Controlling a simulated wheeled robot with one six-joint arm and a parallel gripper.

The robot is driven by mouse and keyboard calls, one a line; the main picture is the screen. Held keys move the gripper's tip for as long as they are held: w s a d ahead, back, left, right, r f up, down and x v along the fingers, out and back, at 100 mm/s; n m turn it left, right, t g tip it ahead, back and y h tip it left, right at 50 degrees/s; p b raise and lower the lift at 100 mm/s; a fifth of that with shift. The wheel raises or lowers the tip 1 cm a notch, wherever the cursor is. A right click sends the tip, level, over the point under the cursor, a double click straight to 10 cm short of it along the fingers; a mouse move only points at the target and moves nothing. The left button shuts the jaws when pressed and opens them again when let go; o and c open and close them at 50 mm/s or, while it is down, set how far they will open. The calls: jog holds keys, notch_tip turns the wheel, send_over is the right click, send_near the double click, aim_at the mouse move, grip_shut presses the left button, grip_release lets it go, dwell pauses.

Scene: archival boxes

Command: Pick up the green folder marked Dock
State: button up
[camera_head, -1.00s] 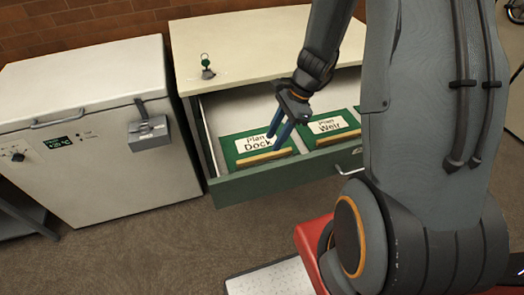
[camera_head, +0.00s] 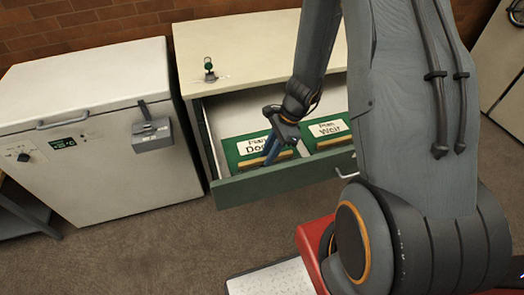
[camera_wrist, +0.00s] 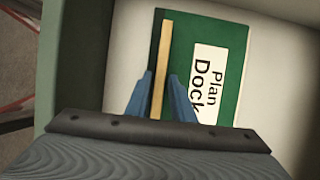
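The green folder marked Plan Dock (camera_head: 231,152) lies at the left in the open drawer (camera_head: 255,186). In the wrist view the folder (camera_wrist: 221,32) shows its white label and a pale wooden strip (camera_wrist: 163,45) along one edge. My gripper (camera_head: 269,161) is down at this folder and covers part of its label in the head view. In the wrist view my gripper (camera_wrist: 160,82) has its blue fingers apart, one on each side of the strip. Contact with the strip cannot be told.
A second green folder, marked Plan Weir (camera_head: 328,129), lies to the right in the same drawer. The cabinet top (camera_head: 255,45) above holds a small key with a green tag (camera_head: 209,66). A white chest with a latch box (camera_head: 151,134) stands left.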

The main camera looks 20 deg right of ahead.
grip_shut()
jog(key=shift+r, duration=0.15)
